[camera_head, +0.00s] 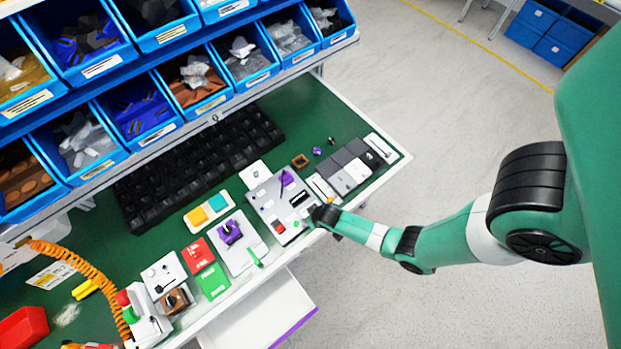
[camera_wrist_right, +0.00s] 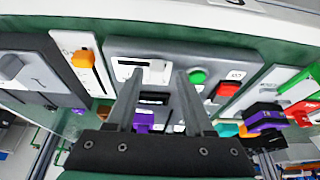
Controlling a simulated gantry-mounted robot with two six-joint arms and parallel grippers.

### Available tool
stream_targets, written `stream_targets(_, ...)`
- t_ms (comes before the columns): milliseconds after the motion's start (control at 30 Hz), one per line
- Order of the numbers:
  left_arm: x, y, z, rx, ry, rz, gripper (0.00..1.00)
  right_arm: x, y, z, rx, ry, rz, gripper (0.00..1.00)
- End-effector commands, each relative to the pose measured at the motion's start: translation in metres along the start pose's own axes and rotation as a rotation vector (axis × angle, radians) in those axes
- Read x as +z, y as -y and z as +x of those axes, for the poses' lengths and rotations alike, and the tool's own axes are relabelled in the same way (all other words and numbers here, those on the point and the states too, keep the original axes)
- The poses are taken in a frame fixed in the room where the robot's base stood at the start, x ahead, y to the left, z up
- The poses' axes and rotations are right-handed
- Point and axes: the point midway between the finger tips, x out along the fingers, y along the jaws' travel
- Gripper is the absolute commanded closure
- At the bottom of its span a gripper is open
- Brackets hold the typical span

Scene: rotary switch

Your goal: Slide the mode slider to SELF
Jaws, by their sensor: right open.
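A light grey control panel (camera_head: 268,208) lies on the green bench top. It carries a purple lever (camera_head: 286,179), a red rocker switch (camera_head: 279,227) and a green button (camera_wrist_right: 198,77). A white slotted plate (camera_wrist_right: 157,75) is on this panel in the right wrist view. A narrow module beside it has an orange knob (camera_wrist_right: 82,58) on a white strip. I cannot read any SELF label or tell which of these two is the mode slider. My right gripper (camera_wrist_right: 160,78) is open and empty, its fingertips over the white-plate area. Whether they touch is unclear. My left gripper is out of view.
Grey tile modules (camera_head: 350,168) stand right of the panel. A module with a purple knob (camera_head: 230,232) and red and green blocks (camera_head: 197,255) lie to the left. A black grid tray (camera_head: 195,165) and blue bins (camera_head: 150,108) are behind. An open drawer (camera_head: 262,318) juts out in front.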

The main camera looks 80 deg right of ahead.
Motion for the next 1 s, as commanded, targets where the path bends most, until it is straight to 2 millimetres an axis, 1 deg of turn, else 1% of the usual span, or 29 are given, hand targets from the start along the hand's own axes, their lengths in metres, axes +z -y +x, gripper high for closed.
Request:
stream_targets(67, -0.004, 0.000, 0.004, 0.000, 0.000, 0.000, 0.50, -0.001, 0.000, -0.008, 0.000, -0.001, -0.001, 0.47)
stream_targets(167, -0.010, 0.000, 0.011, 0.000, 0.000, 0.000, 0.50, -0.002, 0.000, -0.026, -0.001, -0.001, -0.001, 0.47)
stream_targets(333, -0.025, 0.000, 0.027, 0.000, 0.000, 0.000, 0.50, -0.003, 0.000, -0.070, -0.002, -0.001, -0.001, 0.47)
stream_targets(400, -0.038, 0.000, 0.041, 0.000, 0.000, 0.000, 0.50, -0.004, 0.000, -0.089, -0.001, 0.001, -0.002, 0.47)
stream_targets(500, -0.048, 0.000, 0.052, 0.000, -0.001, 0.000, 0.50, -0.003, 0.000, -0.105, -0.001, 0.000, -0.002, 0.47)
stream_targets(600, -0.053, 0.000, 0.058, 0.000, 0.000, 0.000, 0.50, -0.002, 0.000, -0.114, -0.001, 0.000, -0.002, 0.47)
stream_targets(667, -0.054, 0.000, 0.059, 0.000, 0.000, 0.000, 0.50, -0.001, 0.000, -0.116, 0.000, 0.000, -0.002, 0.47)
stream_targets(1000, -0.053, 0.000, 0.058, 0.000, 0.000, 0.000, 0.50, 0.000, 0.000, -0.115, -0.001, 0.000, -0.001, 0.47)
